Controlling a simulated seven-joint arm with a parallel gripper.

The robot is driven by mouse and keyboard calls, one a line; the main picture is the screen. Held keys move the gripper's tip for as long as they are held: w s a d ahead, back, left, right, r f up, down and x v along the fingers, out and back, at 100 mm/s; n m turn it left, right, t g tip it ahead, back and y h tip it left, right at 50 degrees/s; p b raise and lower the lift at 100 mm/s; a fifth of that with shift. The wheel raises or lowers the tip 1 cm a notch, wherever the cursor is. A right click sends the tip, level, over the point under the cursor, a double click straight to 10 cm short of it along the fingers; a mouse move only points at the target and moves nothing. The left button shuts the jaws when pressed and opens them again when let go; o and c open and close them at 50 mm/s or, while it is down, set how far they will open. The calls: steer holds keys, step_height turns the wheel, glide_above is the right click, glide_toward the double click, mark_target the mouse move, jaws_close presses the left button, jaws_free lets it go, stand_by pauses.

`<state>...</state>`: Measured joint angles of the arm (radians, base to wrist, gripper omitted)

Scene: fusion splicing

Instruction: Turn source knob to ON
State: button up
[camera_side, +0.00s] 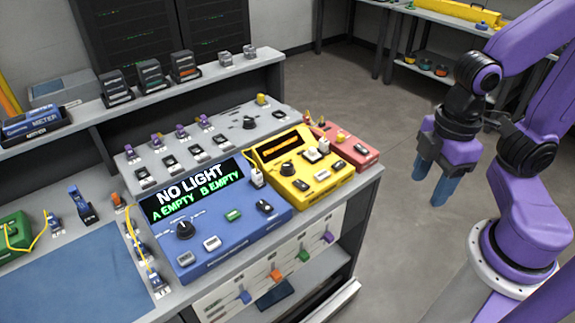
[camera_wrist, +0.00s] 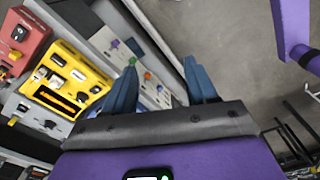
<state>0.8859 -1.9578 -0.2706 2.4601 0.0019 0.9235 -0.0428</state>
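Several devices carry black round knobs; the labels are too small to tell which is the source knob. A blue device (camera_side: 225,238) has a black knob with a white pointer (camera_side: 184,229) and a screen (camera_side: 190,190) reading "NO LIGHT, A EMPTY, B EMPTY". A yellow device (camera_side: 333,184) has a dark knob (camera_side: 288,168); the device also shows at left in the wrist view (camera_wrist: 88,68). A grey panel behind has another dark knob (camera_side: 249,122). My gripper (camera_side: 430,193) hangs right of the bench, pointing down, apart from all devices. Its blue fingers (camera_wrist: 160,72) are spread and empty.
A red device (camera_side: 352,150) stands at the bench's right end. A raised shelf (camera_side: 205,78) holds several small units behind. A green case (camera_side: 14,232) and a blue mat (camera_side: 75,285) lie at left. Open floor (camera_side: 400,135) separates my gripper from the bench.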

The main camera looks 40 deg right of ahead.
steer(key=w+a+r+n, duration=0.15)
steer(key=w+a, duration=0.35)
steer(key=w, duration=0.5)
steer(key=n, duration=0.4)
glide_above(288, 166)
step_height(288, 166, down, 4)
step_height(288, 166, down, 17)
steer(key=shift+w+r, duration=0.1)
steer(key=shift+r, duration=0.05)
steer(key=c, duration=1)
